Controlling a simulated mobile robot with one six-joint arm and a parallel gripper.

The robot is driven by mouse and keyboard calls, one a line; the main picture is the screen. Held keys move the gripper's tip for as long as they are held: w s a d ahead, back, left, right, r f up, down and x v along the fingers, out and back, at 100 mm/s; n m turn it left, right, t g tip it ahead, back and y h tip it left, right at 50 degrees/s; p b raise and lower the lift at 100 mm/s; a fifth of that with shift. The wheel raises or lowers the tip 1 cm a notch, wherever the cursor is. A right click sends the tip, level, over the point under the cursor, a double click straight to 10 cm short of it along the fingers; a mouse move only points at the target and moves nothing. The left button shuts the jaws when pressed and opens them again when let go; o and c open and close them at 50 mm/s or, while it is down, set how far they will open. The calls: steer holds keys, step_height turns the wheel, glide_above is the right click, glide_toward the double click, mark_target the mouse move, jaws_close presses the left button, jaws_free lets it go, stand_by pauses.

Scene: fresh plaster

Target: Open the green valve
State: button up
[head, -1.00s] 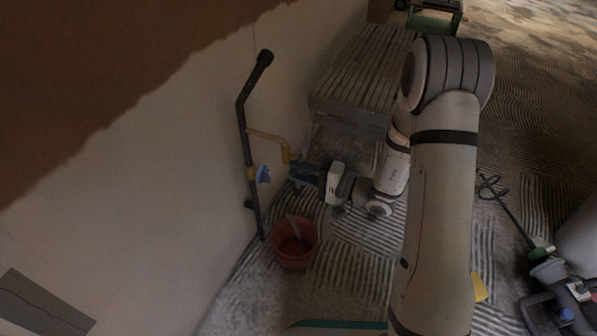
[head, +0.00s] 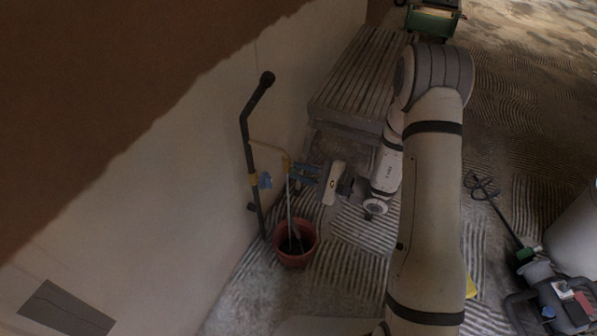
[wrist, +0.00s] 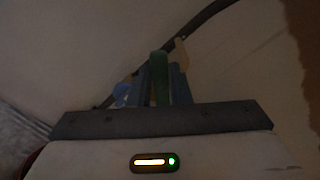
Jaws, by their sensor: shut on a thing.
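The green valve (wrist: 160,76) shows in the wrist view as a green handle between the blue fingers of my gripper (wrist: 163,90). The fingers are shut on it. In the head view my gripper (head: 303,172) is at the end of a yellow spout (head: 268,148), and the green part is hidden there. The spout leaves a black pipe (head: 250,160) on the wall.
A blue handle (head: 265,180) sits on the pipe below the spout. A mixer tool (head: 545,280) lies at the right. Grooved floor around the bucket is mostly clear.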

mark_target(287, 153)
steer(key=shift+r, duration=0.1)
steer(key=w+m+p, duration=0.1)
steer(key=m+p, duration=0.1)
steer(key=r+m+p, duration=0.1)
steer(key=m+p, duration=0.1)
steer(key=m, duration=0.1)
steer(key=w+d+m+p, duration=0.1)
steer(key=m+p, duration=0.1)
steer(key=m, duration=0.1)
steer(key=shift+w+r+p, duration=0.15)
steer(key=shift+w+p, duration=0.15)
steer(key=shift+p, duration=0.05)
steer(key=shift+w+r+m+p, duration=0.15)
steer(key=shift+r+m+p, duration=0.05)
steer(key=shift+m+p, duration=0.3)
steer(key=shift+w+d+f+m+p, duration=0.15)
steer(key=shift+w+m+p, duration=0.15)
steer(key=shift+m, duration=0.4)
steer(key=o, duration=0.8)
